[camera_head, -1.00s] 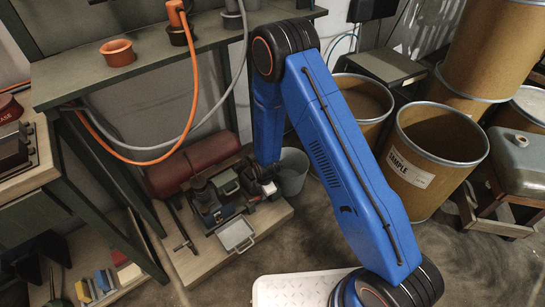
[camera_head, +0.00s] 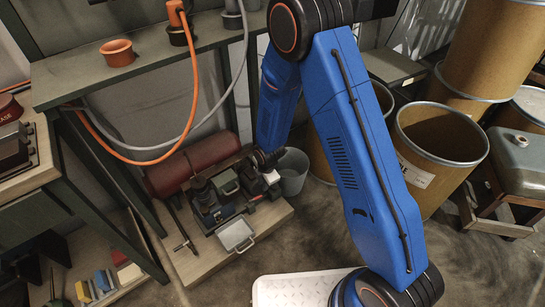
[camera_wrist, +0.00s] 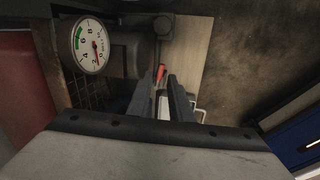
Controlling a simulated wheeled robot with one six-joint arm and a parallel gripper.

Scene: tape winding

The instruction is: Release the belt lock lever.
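In the wrist view, my gripper's two dark fingers (camera_wrist: 162,88) point away from the camera with a gap between them. A small red-tipped lever (camera_wrist: 161,72) shows at the fingertips, in line with the gap; I cannot tell whether it lies between the fingers or beyond them. A pale strip shows in the gap nearer the palm. In the head view, the winding machine (camera_head: 208,206) sits on a low wooden board, and my wrist is over its right side.
A round gauge (camera_wrist: 90,45) stands left of my fingers in the wrist view. In the head view, a grey bucket (camera_head: 291,172) is right of the machine, a dark red cylinder (camera_head: 195,163) behind it, and a shelf (camera_head: 150,64) above. Open floor lies in front.

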